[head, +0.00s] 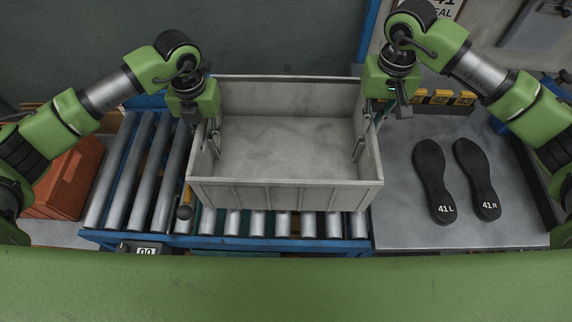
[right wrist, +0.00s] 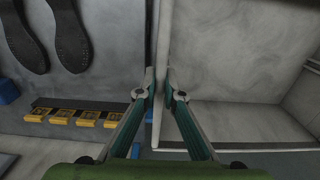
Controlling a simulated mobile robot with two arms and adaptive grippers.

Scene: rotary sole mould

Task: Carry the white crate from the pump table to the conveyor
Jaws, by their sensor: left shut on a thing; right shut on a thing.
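The white crate (head: 285,195) is over the roller conveyor (head: 145,180) in the head view, upright and empty inside. I cannot tell whether its bottom touches the rollers. My left gripper (head: 212,130) is shut on the crate's left wall. My right gripper (head: 375,118) is shut on its right wall. In the right wrist view, the two fingers (right wrist: 159,88) pinch the crate's wall (right wrist: 161,55) between them. The crate's right edge lies near the seam between the conveyor and the grey table (head: 410,232).
Two black soles, marked 41 L (head: 433,180) and 41 R (head: 478,178), lie on the grey table to the right. Yellow labelled blocks (head: 440,97) stand behind them. An orange-brown box (head: 65,180) is left of the conveyor. Bare rollers show left of the crate.

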